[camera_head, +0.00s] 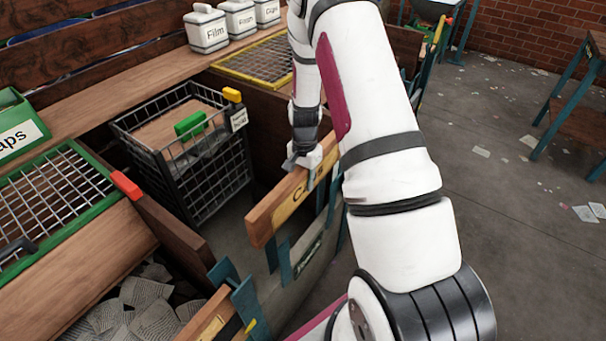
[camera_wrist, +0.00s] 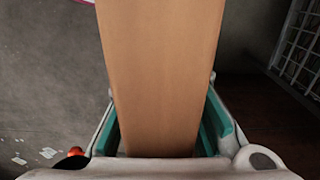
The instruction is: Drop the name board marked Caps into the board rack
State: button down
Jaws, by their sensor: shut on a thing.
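My gripper (camera_head: 310,160) is shut on the board from above. In the wrist view the board (camera_wrist: 160,70) stands between the two green finger pads of my gripper (camera_wrist: 160,135). The board rack shows as teal uprights (camera_head: 285,262) at and below the board. I cannot tell whether the board's lower edge is between the uprights or above them.
Another board (camera_head: 205,325) sits in teal brackets at the bottom. A black wire basket (camera_head: 205,185) stands left of the held board. A green-rimmed grid (camera_head: 95,165) and a green "aps" bin (camera_head: 18,130) are at the left. Open floor (camera_head: 500,190) lies right of my arm.

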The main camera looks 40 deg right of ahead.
notch_tip(320, 180, down, 27)
jog(key=b, duration=1)
dwell(0.5)
jog(key=shift+f+b, duration=0.2)
jog(key=shift+b, duration=0.15)
jog(key=shift+f, duration=0.55)
jog(key=c, duration=1.3)
grip_release()
notch_tip(320, 180, up, 12)
